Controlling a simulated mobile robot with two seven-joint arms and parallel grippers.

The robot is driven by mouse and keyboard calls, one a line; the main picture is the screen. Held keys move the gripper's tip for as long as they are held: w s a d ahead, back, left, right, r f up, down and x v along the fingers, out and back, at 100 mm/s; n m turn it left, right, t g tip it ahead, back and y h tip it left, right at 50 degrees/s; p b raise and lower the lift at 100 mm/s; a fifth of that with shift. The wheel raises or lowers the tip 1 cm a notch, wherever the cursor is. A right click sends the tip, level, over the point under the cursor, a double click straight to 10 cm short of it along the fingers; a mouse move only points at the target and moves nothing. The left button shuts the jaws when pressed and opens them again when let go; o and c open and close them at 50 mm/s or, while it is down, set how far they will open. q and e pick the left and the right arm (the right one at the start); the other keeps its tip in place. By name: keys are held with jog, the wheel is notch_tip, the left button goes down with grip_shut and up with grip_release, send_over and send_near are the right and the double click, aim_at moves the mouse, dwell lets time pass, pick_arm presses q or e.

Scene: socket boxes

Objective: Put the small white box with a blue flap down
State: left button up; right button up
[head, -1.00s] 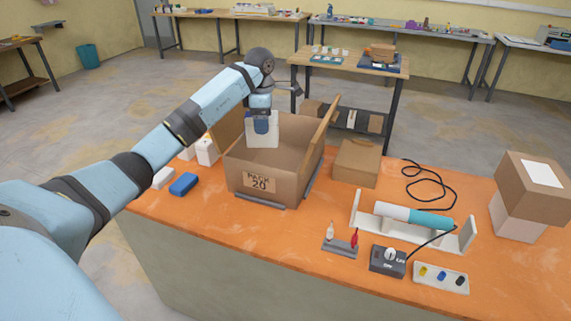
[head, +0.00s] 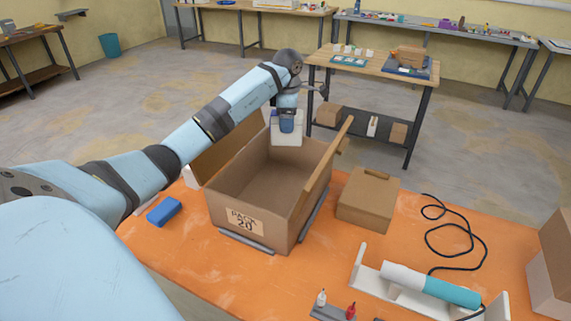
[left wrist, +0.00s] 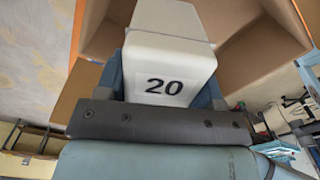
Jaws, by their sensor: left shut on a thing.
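My left gripper (head: 287,121) is shut on a small white box (head: 287,139), holding it over the far side of the open cardboard carton marked "PACK 20" (head: 245,222). In the head view the white box overlaps the carton's back rim. In the left wrist view the white box (left wrist: 170,68) sits between the fingers, its face marked "20", with brown carton walls (left wrist: 265,50) around it. A blue patch shows at the gripper in the head view; I cannot tell flap from finger. My right gripper is not in view.
A closed brown box (head: 368,200) stands right of the carton. A blue block (head: 164,210) lies to its left on the orange table (head: 180,265). A black cable (head: 455,235) and a white stand with a teal-and-white cylinder (head: 430,287) are at the right.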

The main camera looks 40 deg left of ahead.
pick_arm(q)
notch_tip(320, 180, down, 16)
jog(key=shift+p, duration=0.75)
jog(key=shift+f, duration=0.4)
jog(key=shift+f, duration=0.15)
jog(key=o, duration=1.2)
